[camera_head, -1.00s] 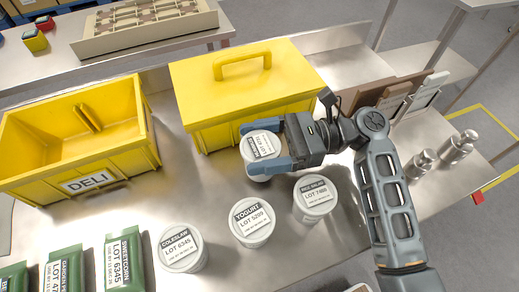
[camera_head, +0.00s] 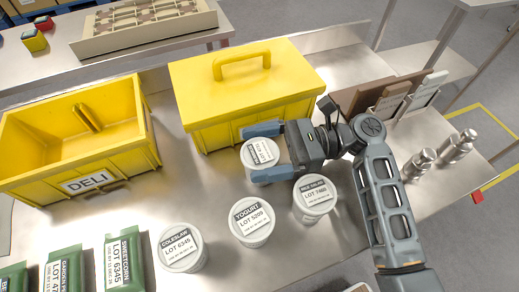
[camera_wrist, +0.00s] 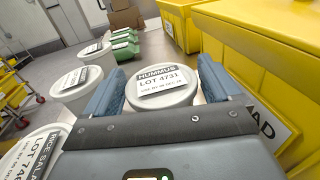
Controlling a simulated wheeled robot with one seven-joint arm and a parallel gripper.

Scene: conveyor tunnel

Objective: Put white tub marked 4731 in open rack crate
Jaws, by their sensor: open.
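The white tub marked HUMMUS LOT 4731 (camera_wrist: 164,88) stands upright between my gripper's fingers in the wrist view. In the head view the same tub (camera_head: 262,154) is just in front of the lidded yellow crate, seemingly on the metal table. My gripper (camera_head: 265,153) is open, with one blue finger on each side of the tub; the wrist view (camera_wrist: 160,92) shows a gap beside the tub. The open yellow crate labelled DELI (camera_head: 145,158) stands at the left, with no tub visible in it.
The yellow crate with a handled lid (camera_head: 240,85) is closed. Coleslaw (camera_head: 181,250), yogurt (camera_head: 252,222) and rice salad (camera_head: 314,200) tubs stand in front of my gripper. Green packs (camera_head: 125,262) lie front left. Steel shakers (camera_head: 457,147) stand right. Bare table lies between DELI and the tubs.

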